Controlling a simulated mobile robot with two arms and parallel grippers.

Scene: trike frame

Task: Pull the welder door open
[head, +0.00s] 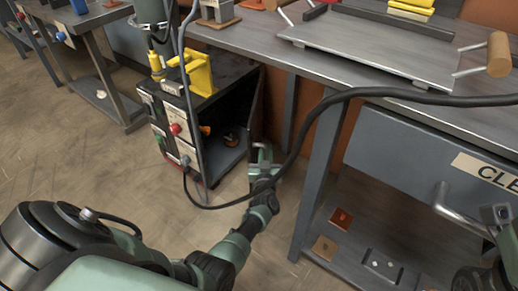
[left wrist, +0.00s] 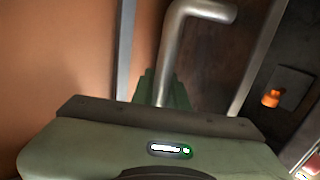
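The welder (head: 172,125) is a dark cabinet on the floor left of the workbench, with a labelled front panel and a red knob. Its side facing right stands open and its dark interior shows. The welder door (head: 256,100) appears as a dark panel seen nearly edge-on at the right of that opening. My left gripper (head: 263,158) is beside the door, low down. In the left wrist view its fingers (left wrist: 163,92) are close together around the silver bent door handle (left wrist: 177,50). My right gripper (head: 498,215) is at the right edge near the bench drawer; its fingertips are unclear.
The workbench (head: 270,40) and its leg (head: 318,175) stand close right of the door. A black cable (head: 330,105) loops across the view. A yellow clamp-like object (head: 198,75) sits on the welder. A drawer handle (head: 455,208) juts out at right.

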